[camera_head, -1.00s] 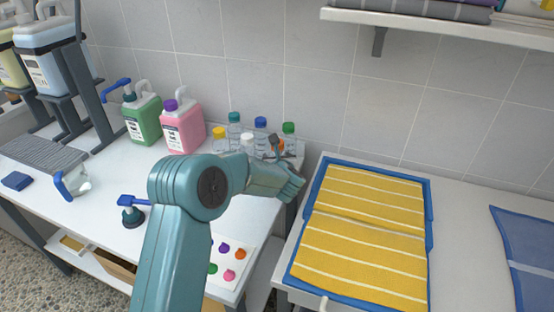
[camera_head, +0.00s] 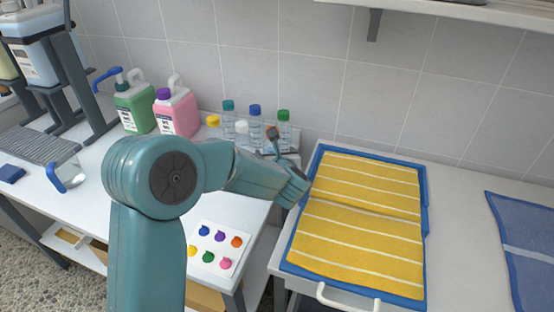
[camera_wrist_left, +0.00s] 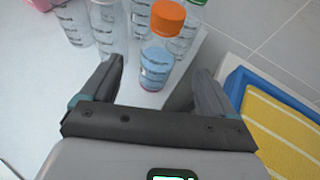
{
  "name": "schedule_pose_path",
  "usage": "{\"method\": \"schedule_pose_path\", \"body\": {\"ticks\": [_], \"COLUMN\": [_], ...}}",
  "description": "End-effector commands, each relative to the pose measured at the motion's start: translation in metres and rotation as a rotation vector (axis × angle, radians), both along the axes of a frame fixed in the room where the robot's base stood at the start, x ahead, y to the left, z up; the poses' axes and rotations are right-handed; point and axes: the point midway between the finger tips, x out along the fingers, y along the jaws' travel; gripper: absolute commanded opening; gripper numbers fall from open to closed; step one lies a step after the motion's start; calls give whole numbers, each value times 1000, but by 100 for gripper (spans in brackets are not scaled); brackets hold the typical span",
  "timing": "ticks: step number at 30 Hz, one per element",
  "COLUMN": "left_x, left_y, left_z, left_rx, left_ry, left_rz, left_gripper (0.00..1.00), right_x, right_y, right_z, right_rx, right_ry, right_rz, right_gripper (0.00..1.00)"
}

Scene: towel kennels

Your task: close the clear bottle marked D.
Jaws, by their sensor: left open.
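Several clear bottles stand in a cluster at the back right of the white bench, with yellow (camera_head: 213,121), teal (camera_head: 228,105), white (camera_head: 241,127), blue (camera_head: 255,110), orange (camera_head: 271,131) and green (camera_head: 283,115) caps. I cannot read a letter D on any of them. My left gripper (camera_head: 277,148) is at the front right of this cluster. In the left wrist view my left gripper (camera_wrist_left: 163,88) is open and empty. The orange-capped bottle (camera_wrist_left: 158,55), holding bluish liquid, stands upright just beyond and between its fingers. My right gripper is not in view.
A green jug (camera_head: 134,108) and a pink jug (camera_head: 177,113) stand left of the bottles. A card with coloured spots (camera_head: 218,248) lies at the bench front. A blue tray (camera_head: 424,200) with a yellow striped towel (camera_head: 355,225) is to the right, across a gap.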

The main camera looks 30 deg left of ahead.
Motion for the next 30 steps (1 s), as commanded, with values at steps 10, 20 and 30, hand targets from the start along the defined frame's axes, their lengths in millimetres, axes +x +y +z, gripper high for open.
{"method": "schedule_pose_path", "body": {"ticks": [10, 20, 30], "left_x": [-20, -20, -20], "left_y": [-17, -17, -17], "left_z": [11, 11, 11], "left_rx": [0, 0, 0], "left_ry": [0, 0, 0], "left_rz": [1, 1, 1], "left_gripper": [88, 88, 88], "right_x": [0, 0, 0], "right_y": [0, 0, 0], "right_z": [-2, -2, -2], "right_rx": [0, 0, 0], "right_ry": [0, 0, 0], "right_rz": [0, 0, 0], "right_gripper": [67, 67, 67]}}
